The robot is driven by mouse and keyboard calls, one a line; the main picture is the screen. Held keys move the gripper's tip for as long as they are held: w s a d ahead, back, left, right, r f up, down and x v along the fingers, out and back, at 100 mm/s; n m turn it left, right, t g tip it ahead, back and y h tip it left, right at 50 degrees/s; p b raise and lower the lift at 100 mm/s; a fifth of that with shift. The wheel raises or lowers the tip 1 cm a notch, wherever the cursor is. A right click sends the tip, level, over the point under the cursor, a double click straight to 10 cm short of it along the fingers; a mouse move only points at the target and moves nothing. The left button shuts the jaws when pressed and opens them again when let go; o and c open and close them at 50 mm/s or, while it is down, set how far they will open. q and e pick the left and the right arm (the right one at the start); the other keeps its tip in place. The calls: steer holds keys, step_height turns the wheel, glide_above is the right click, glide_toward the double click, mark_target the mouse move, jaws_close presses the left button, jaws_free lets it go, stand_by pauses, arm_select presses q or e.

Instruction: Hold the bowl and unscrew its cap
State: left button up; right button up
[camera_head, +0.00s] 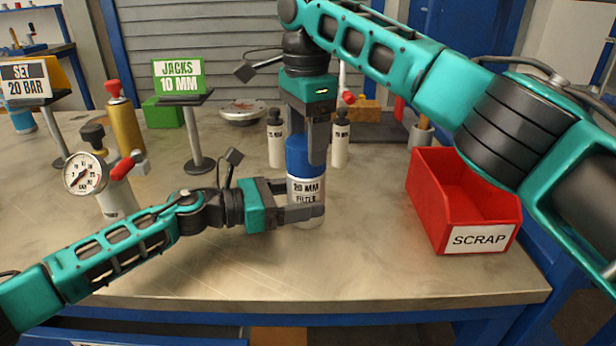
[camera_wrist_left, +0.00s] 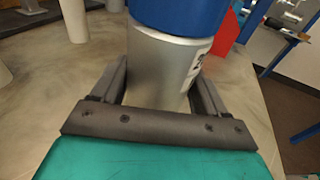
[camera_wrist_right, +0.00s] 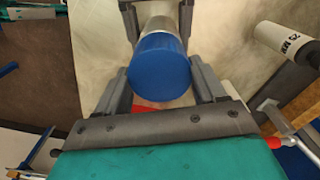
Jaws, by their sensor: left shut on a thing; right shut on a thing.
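The bowl (camera_head: 307,190) is a silver cylinder labelled "20 MM FILTER", standing upright on the bench. Its blue cap (camera_head: 298,157) sits on top of it. My left gripper (camera_head: 305,205) is shut around the silver bowl from the left, below the cap; the left wrist view shows a finger on each side of the bowl (camera_wrist_left: 165,72). My right gripper (camera_head: 305,145) comes down from above, shut on the blue cap; the right wrist view shows the cap (camera_wrist_right: 159,68) between its fingers. Whether there is a gap between cap and bowl is hard to tell.
A red SCRAP bin (camera_head: 462,205) stands to the right. Two small bottles (camera_head: 276,140) (camera_head: 341,140) stand just behind the bowl. A pressure gauge (camera_head: 86,174) and a JACKS sign (camera_head: 180,77) stand to the left. The bench front (camera_head: 330,270) is clear.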

steer(key=shift+c, duration=0.5)
steer(key=n, duration=0.3)
steer(key=shift+n, duration=0.3)
steer(key=n, duration=0.3)
steer(key=shift+n, duration=0.3)
steer(key=n, duration=0.6)
steer(key=shift+n, duration=0.4)
steer(key=n, duration=1)
steer(key=shift+r, duration=0.1)
steer(key=n, duration=0.3)
steer(key=shift+n, duration=0.3)
